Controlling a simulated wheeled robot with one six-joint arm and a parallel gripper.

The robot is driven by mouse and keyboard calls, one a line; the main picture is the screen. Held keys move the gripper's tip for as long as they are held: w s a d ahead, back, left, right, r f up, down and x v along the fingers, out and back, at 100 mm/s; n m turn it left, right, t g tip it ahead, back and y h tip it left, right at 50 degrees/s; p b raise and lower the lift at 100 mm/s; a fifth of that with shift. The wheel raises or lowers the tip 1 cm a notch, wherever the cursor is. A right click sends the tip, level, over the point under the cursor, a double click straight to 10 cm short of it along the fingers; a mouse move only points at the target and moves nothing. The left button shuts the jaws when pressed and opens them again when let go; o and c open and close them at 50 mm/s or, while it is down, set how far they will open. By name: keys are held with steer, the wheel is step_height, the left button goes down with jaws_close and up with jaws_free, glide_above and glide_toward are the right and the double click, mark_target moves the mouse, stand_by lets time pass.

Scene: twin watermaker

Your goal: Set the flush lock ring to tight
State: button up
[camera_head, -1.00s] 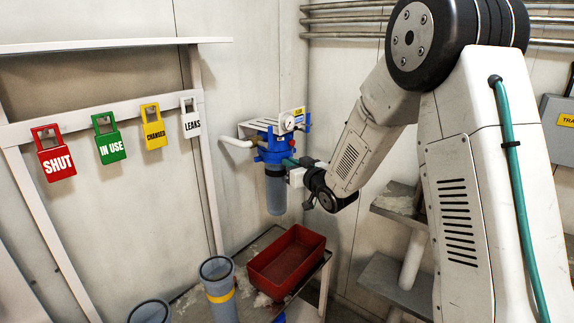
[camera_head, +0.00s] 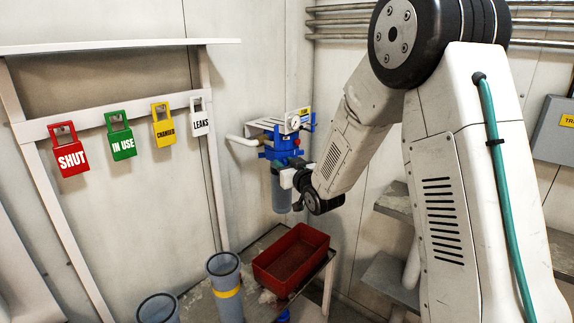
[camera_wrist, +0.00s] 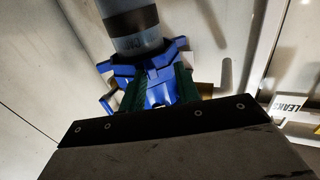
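The watermaker's filter unit (camera_head: 283,148) hangs on the wall, with a blue head above a grey, clear-looking bowl (camera_head: 281,192). In the wrist view a blue lobed ring (camera_wrist: 150,72) sits around the end of the grey cylinder (camera_wrist: 134,25); I take it for the flush lock ring. My gripper (camera_wrist: 160,86) has its two green fingers apart, one on each side of blue material. I cannot tell whether they touch it. In the head view my gripper (camera_head: 287,176) is at the unit's right side, its fingertips mostly hidden. No tight marking is readable.
A red tray (camera_head: 291,260) stands on a bench below the unit. Grey cylinders, one with a yellow band (camera_head: 225,292), stand left of it. Tags SHUT, IN USE, CHANGED and LEAKS (camera_head: 200,117) hang on the left rail. A white pipe (camera_head: 242,141) sticks out beside the unit.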

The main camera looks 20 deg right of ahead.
steer(key=shift+w+d, duration=0.1)
steer(key=shift+d, duration=0.15)
steer(key=shift+s+d, duration=0.15)
steer(key=shift+s, duration=0.2)
steer(key=s, duration=0.7)
steer(key=shift+d, duration=0.25)
steer(key=shift+f, duration=0.1)
